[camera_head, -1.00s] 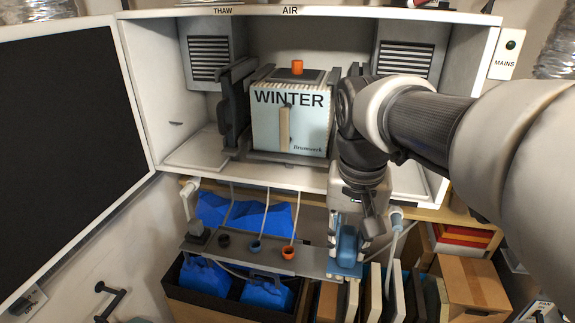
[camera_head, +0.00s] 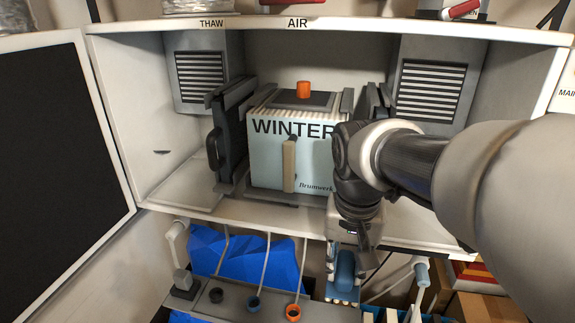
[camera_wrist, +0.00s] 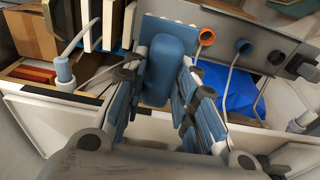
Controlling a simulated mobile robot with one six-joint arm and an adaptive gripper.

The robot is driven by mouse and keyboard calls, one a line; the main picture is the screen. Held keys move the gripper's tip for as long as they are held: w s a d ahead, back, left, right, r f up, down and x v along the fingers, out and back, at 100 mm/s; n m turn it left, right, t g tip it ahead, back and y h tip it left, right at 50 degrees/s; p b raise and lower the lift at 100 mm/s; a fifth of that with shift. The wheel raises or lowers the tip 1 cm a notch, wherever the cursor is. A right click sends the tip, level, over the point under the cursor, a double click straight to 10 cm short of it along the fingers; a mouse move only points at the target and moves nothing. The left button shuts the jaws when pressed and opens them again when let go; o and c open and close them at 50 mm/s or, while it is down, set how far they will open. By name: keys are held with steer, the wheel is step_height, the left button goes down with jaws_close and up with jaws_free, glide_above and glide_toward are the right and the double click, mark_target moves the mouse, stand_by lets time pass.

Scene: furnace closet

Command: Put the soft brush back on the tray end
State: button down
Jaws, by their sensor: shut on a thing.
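The soft brush has a rounded blue grip (camera_head: 345,268) and pale bristles along its lower edge. In the head view my gripper (camera_head: 352,270) is shut on it, in front of the cabinet's lower edge. In the wrist view the blue grip (camera_wrist: 170,68) sits between my two padded fingers (camera_wrist: 158,85). The grey tray (camera_head: 232,306) runs along the bottom of the head view, with its right end below the brush and partly cut off by the frame. The brush appears above the tray end; whether they touch is unclear.
The tray carries a dark ring (camera_head: 216,295), a blue ring (camera_head: 253,303) and an orange ring (camera_head: 293,312). A blue-topped hose end (camera_head: 422,275) stands right of the brush.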

step_height(320, 180, down, 16)
stand_by(0.4)
steer(key=shift+f+b, duration=0.15)
steer(key=shift+b, duration=0.15)
steer(key=c, duration=1.3)
jaws_free()
steer(key=shift+r, duration=0.2)
